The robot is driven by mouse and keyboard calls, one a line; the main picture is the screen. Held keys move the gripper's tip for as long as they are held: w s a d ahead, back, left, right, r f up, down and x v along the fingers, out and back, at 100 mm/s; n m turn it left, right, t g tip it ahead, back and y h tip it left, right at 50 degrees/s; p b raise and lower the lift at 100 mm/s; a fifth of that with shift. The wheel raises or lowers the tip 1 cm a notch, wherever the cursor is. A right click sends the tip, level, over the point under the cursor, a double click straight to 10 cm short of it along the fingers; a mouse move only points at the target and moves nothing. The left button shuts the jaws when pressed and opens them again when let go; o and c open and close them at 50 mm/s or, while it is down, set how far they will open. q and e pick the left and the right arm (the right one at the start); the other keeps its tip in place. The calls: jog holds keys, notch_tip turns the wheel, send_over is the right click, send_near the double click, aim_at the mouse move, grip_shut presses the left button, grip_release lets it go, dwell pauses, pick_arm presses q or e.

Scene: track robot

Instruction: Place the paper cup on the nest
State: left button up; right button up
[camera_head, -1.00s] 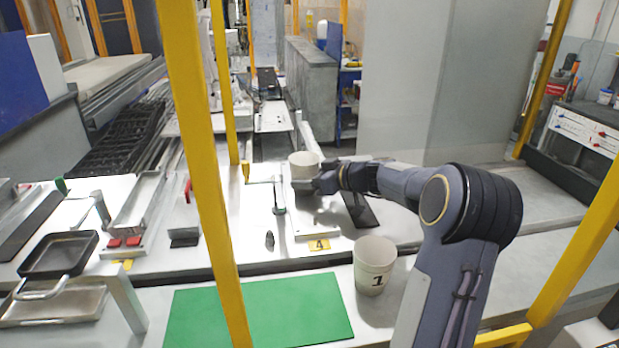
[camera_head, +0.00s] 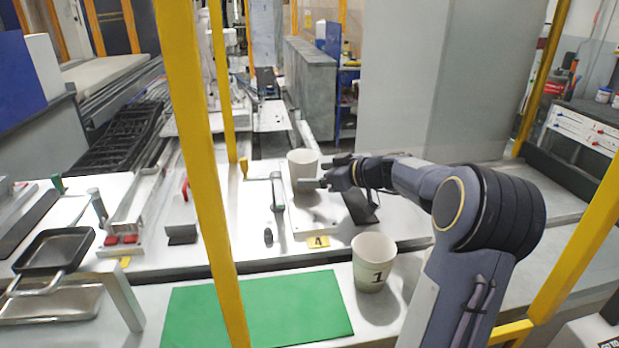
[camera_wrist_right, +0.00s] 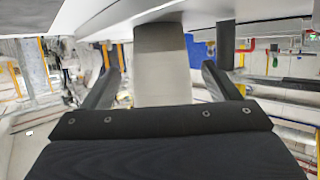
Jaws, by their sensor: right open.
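A white paper cup (camera_head: 302,164) stands upright on a white plate (camera_head: 313,226) marked 4, apparently the nest. In the right wrist view the cup (camera_wrist_right: 160,65) shows ahead, between the lines of the two fingers, with a gap on each side. My right gripper (camera_head: 326,180) is open, just right of the cup in the head view. Whether the fingertips still overlap the cup is hard to tell. A second cup (camera_head: 372,264), marked 1, stands nearer on the front table. My left gripper is not in view.
A green mat (camera_head: 290,312) lies on the front table. A yellow post (camera_head: 203,160) stands left of the plate. A dark stand (camera_head: 360,207) is close under my right forearm. A black pan (camera_head: 57,250) is at the left.

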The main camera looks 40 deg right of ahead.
jog(key=b+v, duration=0.1)
jog(key=v, duration=0.7)
jog(key=shift+s+b, duration=0.2)
jog(key=shift+b, duration=0.1)
jog(key=shift+d, duration=0.1)
